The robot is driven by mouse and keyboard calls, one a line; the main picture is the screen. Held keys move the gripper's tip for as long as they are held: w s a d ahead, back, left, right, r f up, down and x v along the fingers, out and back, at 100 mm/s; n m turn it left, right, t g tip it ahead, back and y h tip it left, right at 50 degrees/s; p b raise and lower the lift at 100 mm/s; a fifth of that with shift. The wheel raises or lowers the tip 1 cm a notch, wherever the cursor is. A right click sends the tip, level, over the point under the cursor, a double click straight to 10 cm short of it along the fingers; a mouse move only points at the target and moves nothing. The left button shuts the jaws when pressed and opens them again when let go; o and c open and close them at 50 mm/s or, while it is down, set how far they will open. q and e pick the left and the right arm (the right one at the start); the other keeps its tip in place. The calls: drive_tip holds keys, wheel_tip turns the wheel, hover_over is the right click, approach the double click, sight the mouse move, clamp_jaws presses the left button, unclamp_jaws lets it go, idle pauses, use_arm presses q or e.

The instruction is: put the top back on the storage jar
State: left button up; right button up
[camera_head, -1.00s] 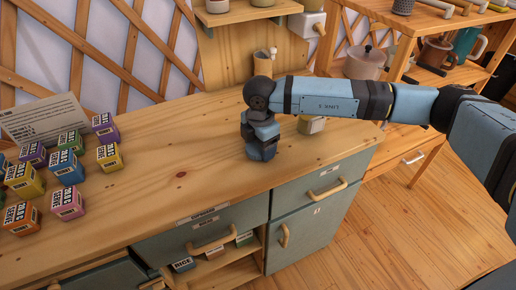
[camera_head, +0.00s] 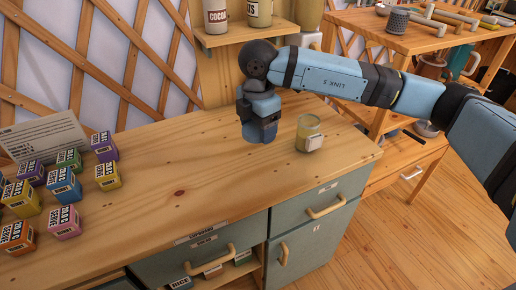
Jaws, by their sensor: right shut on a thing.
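The storage jar (camera_head: 309,135) is a short, see-through yellowish jar with a pale label on its front. It stands upright on the wooden counter, near the right end. My right gripper (camera_head: 260,138) points down just left of the jar, apart from it in the picture. It is shut on what seems to be the jar's top, which the gripper's own body hides. I see no top lying elsewhere on the counter. My left gripper is not in view.
Several coloured label blocks (camera_head: 64,186) and a leaning sign (camera_head: 45,138) stand at the counter's left. A wall shelf (camera_head: 240,35) with canisters is behind my right arm. The counter's middle (camera_head: 180,175) is clear. A side table (camera_head: 400,30) stands at the right.

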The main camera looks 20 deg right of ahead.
sight(258, 127)
wheel_tip(258, 127, up, 8)
drive_tip(key=shift+f, duration=0.1)
idle(0.4)
